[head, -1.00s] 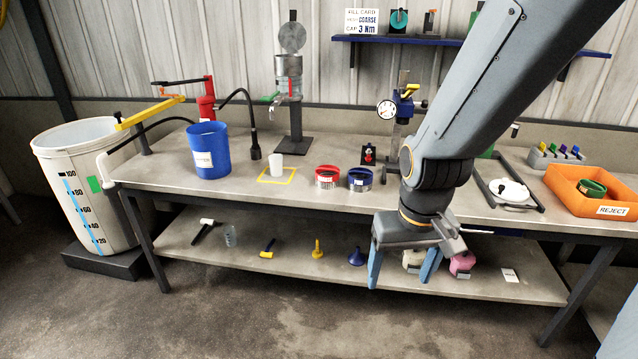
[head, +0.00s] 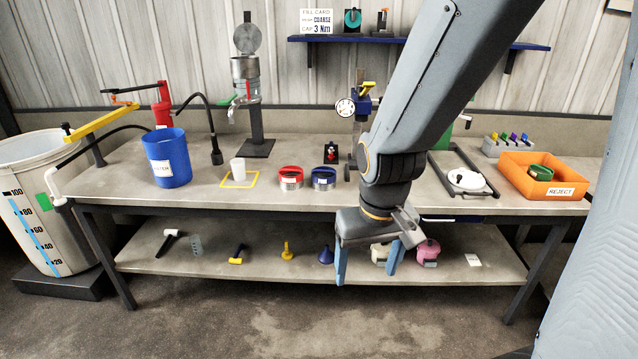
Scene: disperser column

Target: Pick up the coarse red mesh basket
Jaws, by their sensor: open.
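The red mesh basket (head: 290,178) stands upright on the bench top in the head view, a short metal cup with a red rim and a small white label. A similar basket with a blue rim (head: 323,179) stands close on its right. My gripper (head: 367,266) hangs in front of the bench, to the right of and lower than the red basket. The mesh of the red basket is too small to make out.
A white cup (head: 238,170) on a yellow-outlined square and a blue bucket (head: 170,160) stand left of the baskets. A metal column (head: 247,90) rises behind. An orange reject tray (head: 548,180) lies right. The lower shelf (head: 210,264) holds several small items.

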